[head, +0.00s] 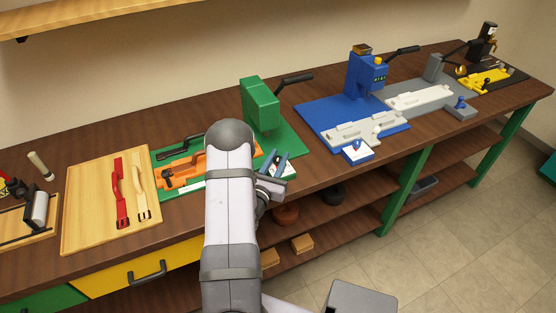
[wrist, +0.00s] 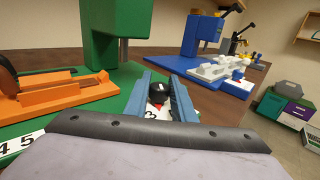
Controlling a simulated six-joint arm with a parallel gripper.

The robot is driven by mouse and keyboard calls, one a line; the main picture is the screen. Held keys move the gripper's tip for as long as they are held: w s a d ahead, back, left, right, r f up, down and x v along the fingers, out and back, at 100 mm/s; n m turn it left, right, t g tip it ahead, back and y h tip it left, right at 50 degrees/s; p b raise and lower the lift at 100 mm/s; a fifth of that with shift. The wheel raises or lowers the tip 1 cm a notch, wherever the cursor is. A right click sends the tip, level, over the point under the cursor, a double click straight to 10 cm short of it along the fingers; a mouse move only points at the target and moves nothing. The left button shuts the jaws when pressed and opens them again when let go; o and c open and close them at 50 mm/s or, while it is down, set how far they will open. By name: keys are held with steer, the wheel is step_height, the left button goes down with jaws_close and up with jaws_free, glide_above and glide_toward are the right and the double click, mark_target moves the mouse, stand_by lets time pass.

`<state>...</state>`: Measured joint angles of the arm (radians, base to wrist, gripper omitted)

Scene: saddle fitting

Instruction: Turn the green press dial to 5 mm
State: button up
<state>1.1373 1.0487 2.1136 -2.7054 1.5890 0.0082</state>
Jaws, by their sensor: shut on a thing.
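The green press (head: 262,103) stands on its green base at the middle of the bench; in the wrist view its body (wrist: 118,30) rises at upper left. Its dial shows in the wrist view as a black knob (wrist: 158,91) with a red mark below it, on a white plate. One "3" is readable beside it; the rest of the scale is hidden, so I cannot tell the exact setting. My gripper (wrist: 159,80) has its blue fingers on both sides of the knob, shut on it. In the head view my gripper (head: 273,168) is at the base's front edge, the dial mostly hidden.
An orange fixture (head: 183,174) lies left of the press, with a white strip reading "4 5" (wrist: 20,146) in front. The blue press (head: 362,76) and grey press (head: 433,68) stand to the right. A wooden board (head: 90,200) with red and cream tools lies left.

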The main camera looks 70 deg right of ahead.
mark_target(276, 162)
steer(key=shift+r, duration=0.1)
steer(key=o, duration=1.1)
steer(key=shift+c, duration=0.2)
steer(key=shift+a+b, duration=0.3)
steer(key=shift+a, duration=0.25)
steer(key=a+b, duration=0.1)
steer(key=a, duration=0.3)
steer(key=shift+a, duration=0.2)
steer(key=shift+a+b, duration=0.4)
steer(key=shift+a, duration=0.5)
